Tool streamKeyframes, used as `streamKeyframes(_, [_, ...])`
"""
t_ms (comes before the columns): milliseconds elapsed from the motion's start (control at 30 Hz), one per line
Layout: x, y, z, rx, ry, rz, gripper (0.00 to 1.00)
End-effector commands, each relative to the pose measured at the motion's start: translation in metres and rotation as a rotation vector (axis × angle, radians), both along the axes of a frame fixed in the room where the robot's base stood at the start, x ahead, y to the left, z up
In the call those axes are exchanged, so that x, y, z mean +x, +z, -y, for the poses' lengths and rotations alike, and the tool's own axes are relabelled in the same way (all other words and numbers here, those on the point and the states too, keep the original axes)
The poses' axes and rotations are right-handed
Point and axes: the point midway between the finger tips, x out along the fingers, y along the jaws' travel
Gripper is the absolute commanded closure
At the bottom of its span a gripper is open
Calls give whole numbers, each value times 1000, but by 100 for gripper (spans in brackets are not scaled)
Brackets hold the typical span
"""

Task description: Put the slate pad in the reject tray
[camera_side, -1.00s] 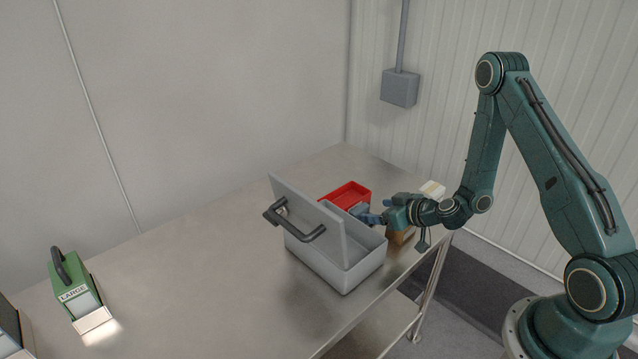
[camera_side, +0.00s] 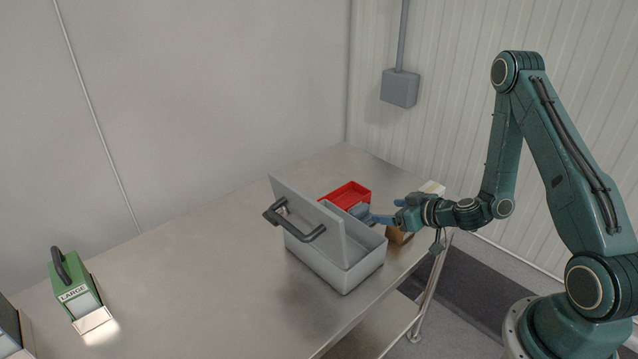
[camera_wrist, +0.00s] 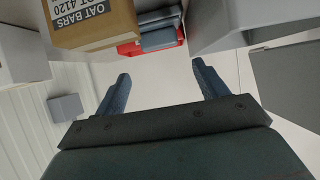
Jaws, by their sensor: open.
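The red tray (camera_side: 347,192) stands on the metal table behind the grey lidded box. It also shows in the wrist view (camera_wrist: 128,49). A slate-blue pad (camera_side: 359,209) shows at the tray's near side. In the wrist view the slate pad (camera_wrist: 160,39) overlaps the tray, with red on both sides of it. How deep it sits in the tray is hidden. My gripper (camera_side: 384,212) is to the right of the pad in the side view. In the wrist view its two fingers (camera_wrist: 160,72) are spread, with nothing between them, short of the pad.
The grey box (camera_side: 335,270) stands close by with its handled lid raised. A cardboard carton (camera_wrist: 95,22) with printed lettering is beside the tray, partly behind my gripper in the side view. The table's middle is clear.

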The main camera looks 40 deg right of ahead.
Motion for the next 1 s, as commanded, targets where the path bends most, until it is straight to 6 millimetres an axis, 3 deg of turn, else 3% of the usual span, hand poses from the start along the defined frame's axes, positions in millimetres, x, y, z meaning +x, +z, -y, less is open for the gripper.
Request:
streamKeyframes(267, [1, 2, -1, 0, 7, 3, 28])
streamKeyframes(467, [7, 16, -14, 4, 65, 17, 28])
streamKeyframes(767, [15, 66, -62, 11, 275, 21, 28])
streamKeyframes(1000, [6, 102, -102, 2, 438, -38, 28])
